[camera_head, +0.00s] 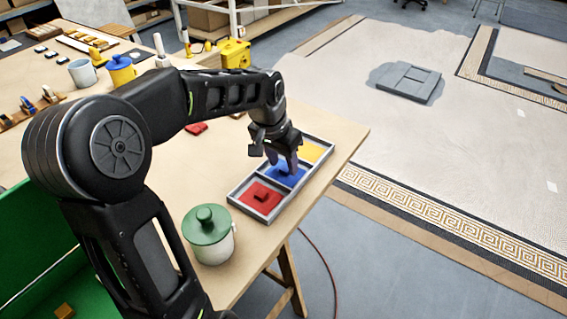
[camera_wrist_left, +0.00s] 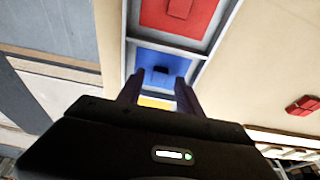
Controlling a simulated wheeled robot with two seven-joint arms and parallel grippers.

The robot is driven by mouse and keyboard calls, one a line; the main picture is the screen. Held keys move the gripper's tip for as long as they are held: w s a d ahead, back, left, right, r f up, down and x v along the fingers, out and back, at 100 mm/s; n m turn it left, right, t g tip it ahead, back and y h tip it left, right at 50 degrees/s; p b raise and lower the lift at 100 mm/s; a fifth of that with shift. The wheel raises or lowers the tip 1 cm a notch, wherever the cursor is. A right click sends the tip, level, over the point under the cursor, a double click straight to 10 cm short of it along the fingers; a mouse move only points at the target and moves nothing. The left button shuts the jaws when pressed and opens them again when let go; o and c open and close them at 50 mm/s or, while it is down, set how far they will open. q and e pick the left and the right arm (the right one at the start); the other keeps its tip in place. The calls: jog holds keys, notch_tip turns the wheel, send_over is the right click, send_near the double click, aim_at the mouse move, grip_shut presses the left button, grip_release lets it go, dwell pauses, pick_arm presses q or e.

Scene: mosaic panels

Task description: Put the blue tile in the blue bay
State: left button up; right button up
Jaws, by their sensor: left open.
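A grey tray (camera_head: 240,198) with red, blue and yellow bays lies near the table's right edge. The blue bay (camera_head: 296,180) is the middle one; it also shows in the wrist view (camera_wrist_left: 181,65). A small darker blue tile (camera_wrist_left: 160,75) lies inside the blue bay, near its middle. My left gripper (camera_head: 283,166) is over the blue bay, pointing down. Its fingers are open, one to each side of the blue tile in the wrist view, and they partly hide the bay in the head view. My right gripper is not in view.
A red piece (camera_head: 262,196) lies in the red bay. Another red piece (camera_head: 196,128) lies loose on the table (camera_head: 195,165). A white jar with a green lid (camera_head: 207,235) stands near the tray's front end. The table edge is close on the tray's right.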

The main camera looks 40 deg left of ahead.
pick_arm(q)
jog(key=v, duration=1.1)
